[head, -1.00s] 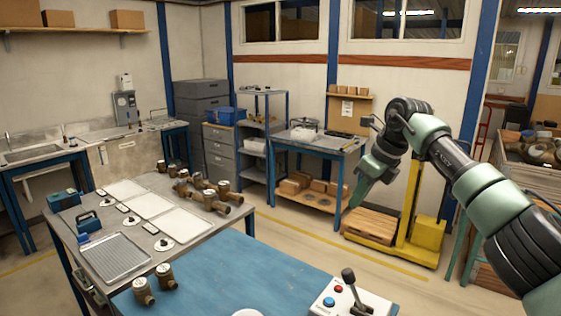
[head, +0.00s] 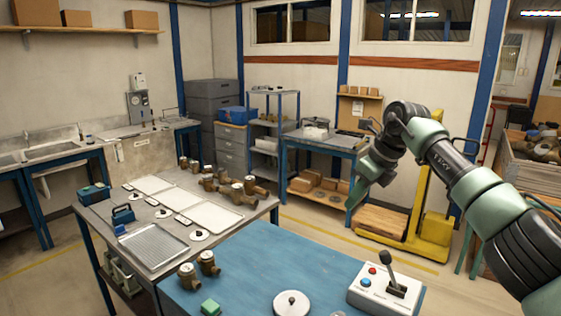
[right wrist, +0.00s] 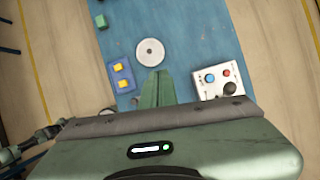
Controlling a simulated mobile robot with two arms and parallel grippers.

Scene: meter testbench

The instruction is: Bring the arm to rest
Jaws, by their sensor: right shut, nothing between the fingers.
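My right arm comes in from the right edge of the head view, bent at its elbow, with the forearm pointing down. My right gripper (head: 354,198) hangs in the air to the right of the blue bench (head: 265,262), small and partly dark there. In the right wrist view its green fingers (right wrist: 158,76) are shut together with nothing between them. They show over the blue bench top, between a round grey disc (right wrist: 150,52) and a control box (right wrist: 220,80). My left gripper does not show clearly in either view.
The control box (head: 385,286) with lever and buttons stands at the bench's right end. The round disc (head: 291,303), a green block (head: 210,307) and brass meters (head: 188,276) are also on it. A yellow pallet lifter (head: 428,240) stands behind my gripper. Open floor lies between.

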